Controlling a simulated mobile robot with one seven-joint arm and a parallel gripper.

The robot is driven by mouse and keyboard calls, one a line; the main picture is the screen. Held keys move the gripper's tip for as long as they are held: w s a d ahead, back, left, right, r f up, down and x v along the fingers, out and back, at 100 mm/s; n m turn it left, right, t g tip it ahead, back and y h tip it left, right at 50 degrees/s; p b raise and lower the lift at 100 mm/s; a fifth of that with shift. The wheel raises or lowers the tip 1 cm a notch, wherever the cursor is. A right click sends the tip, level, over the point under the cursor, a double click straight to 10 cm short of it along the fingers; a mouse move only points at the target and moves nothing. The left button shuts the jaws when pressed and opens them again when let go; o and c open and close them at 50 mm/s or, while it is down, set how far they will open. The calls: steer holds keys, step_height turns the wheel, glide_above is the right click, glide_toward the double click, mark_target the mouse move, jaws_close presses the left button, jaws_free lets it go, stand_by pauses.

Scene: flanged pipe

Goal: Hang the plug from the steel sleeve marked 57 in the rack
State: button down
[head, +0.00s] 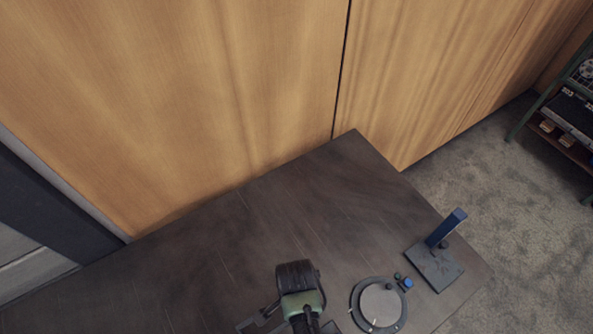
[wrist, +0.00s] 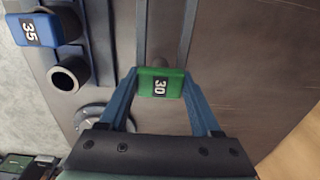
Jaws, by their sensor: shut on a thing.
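In the wrist view my gripper (wrist: 161,82) has its two blue fingers closed on a green block-shaped plug (wrist: 160,86) marked 30. A grey round part shows just behind the plug; I cannot tell whether the two touch. A blue plug (wrist: 45,29) marked 35 sits at the upper left of the wrist view. Below it is an open dark-bored sleeve (wrist: 70,76) with nothing in it. No number 57 is legible in either view. I cannot identify the rack for certain.
In the head view, a dark table (head: 300,210) holds a blue upright on a black base (head: 437,269), a round grey disc (head: 379,306) and a small blue piece (head: 408,284). Wooden panels stand behind. A green-framed shelf (head: 570,115) is at far right. The table's middle is clear.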

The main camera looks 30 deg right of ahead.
steer(key=shift+s+a+f, duration=0.15)
steer(key=shift+s+f, duration=0.25)
steer(key=shift+f, duration=0.35)
steer(key=shift+c, duration=1.7)
jaws_free()
steer(key=o, duration=0.3)
steer(key=shift+w+f, duration=0.1)
steer(key=shift+o, duration=0.2)
steer(key=r+p, duration=0.2)
steer(key=shift+w+d+r+p, duration=0.15)
steer(key=shift+d+r+p, duration=0.15)
steer(key=shift+p, duration=0.1)
step_height(320, 180, up, 5)
steer(key=p, duration=0.5)
steer(key=shift+w+a, duration=0.15)
